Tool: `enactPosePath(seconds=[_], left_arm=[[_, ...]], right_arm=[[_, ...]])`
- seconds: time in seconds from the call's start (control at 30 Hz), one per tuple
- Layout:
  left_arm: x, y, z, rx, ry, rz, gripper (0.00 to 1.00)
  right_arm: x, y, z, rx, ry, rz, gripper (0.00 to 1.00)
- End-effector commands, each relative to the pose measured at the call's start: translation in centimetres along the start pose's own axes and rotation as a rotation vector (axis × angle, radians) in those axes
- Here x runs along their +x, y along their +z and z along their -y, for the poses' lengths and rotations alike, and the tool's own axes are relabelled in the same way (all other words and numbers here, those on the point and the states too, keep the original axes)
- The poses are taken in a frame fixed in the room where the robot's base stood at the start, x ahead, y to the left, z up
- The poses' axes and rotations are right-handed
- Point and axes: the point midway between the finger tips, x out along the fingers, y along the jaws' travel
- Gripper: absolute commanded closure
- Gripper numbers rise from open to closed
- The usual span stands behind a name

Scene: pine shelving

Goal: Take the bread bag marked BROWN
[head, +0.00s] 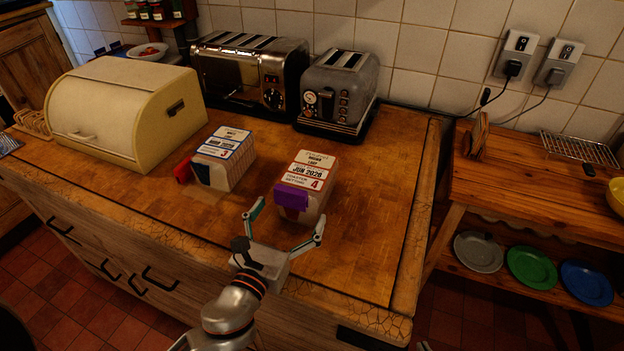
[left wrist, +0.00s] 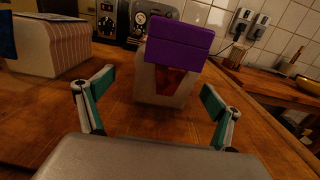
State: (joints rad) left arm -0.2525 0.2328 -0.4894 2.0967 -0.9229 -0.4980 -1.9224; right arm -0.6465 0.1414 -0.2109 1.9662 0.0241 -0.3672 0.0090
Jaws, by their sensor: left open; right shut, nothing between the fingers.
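The bread bag marked BROWN (head: 312,168) stands on the wooden worktop, with a white label reading JUN 2026 and toaster setting 4. A purple clip (head: 291,196) is on its near end. The bag (left wrist: 165,85) and its purple clip (left wrist: 180,40) also show in the left wrist view. My left gripper (head: 288,222) is open and empty in front of the bag, fingers apart and pointing at it, apart from it. A second bag (head: 225,158) with a blue-edged label and setting 3 stands to its left. Only a small tip of my right gripper (head: 423,346) shows at the bottom edge.
A cream bread bin (head: 120,115) stands at the left. Two toasters, a wide one (head: 250,75) and a smaller grey one (head: 338,90), stand behind the bags. The worktop right of the BROWN bag is clear. A lower shelf unit (head: 530,185) with plates stands at the right.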

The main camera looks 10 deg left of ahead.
Motion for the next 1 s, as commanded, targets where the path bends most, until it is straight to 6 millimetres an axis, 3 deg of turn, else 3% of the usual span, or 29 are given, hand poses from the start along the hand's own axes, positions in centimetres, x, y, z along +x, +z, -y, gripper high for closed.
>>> enactPosePath(seconds=[0.23,0.6,0.9,1.0], left_arm=[[2.6,0.3,0.1,-0.001,0.000,0.002,0.08],[7.1,0.9,0.8,0.000,0.002,0.000,0.08],[7.4,0.8,0.8,0.000,0.001,0.000,0.08],[7.4,0.8,0.8,0.000,0.000,0.000,0.34]], right_arm=[[-0.4,0.6,0.4,0.002,-0.007,0.017,1.00],[-0.6,-0.6,0.1,0.003,-0.003,0.006,1.00],[-0.6,-0.9,0.0,0.003,-0.001,0.000,1.00],[-0.6,-0.9,0.0,0.002,-0.001,0.000,1.00]])
